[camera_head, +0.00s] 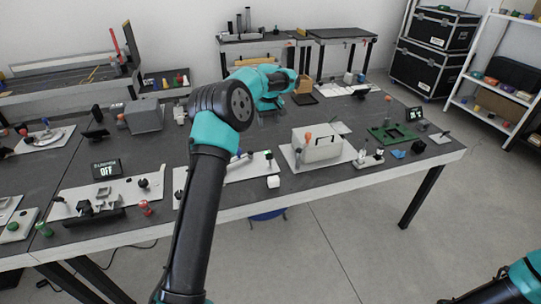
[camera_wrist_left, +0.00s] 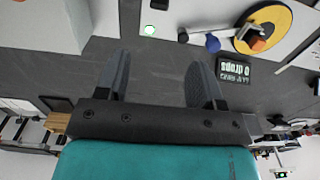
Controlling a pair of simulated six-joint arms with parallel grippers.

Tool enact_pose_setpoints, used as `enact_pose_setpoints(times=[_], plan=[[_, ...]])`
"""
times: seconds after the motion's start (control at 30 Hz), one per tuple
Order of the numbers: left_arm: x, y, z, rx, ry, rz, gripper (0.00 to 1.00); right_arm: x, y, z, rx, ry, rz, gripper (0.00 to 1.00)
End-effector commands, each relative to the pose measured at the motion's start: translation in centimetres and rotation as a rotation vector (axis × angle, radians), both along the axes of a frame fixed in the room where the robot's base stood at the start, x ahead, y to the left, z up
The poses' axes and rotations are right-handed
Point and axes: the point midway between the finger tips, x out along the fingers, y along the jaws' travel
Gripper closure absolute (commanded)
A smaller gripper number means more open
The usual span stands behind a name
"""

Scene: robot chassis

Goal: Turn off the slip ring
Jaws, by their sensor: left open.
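The slip ring, a yellow disc (camera_wrist_left: 278,16) with a dark hub and an orange block, shows at the top right of the left wrist view. A blue knob (camera_wrist_left: 212,43) is beside it, and a lit green light (camera_wrist_left: 150,30) is further left. A small display (camera_wrist_left: 234,77) appears upside down and seems to read "slip ring, 0 drops". My left gripper (camera_wrist_left: 160,75) is open and empty, apart from all of these. My right gripper is out of view.
A white box (camera_head: 318,143) on a plate stands to the right on the dark bench (camera_head: 350,115). A display reading "OFF" (camera_head: 105,169) and other fixtures are to the left. Open floor lies in front.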

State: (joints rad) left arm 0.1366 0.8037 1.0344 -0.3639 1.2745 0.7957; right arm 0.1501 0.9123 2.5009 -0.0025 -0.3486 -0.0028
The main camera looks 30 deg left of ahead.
Motion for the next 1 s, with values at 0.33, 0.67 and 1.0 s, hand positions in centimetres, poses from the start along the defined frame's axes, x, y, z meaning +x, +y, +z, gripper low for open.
enact_pose_setpoints(times=[0.33,0.67,1.0], plan=[[0.0,0.0,-2.1,-0.001,0.002,-0.002,0.38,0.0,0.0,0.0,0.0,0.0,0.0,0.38],[0.0,0.0,-7.6,-0.002,0.003,-0.002,0.38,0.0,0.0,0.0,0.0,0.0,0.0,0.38],[0.0,0.0,-13.3,-0.001,0.001,-0.002,0.38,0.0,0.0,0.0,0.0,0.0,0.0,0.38]])
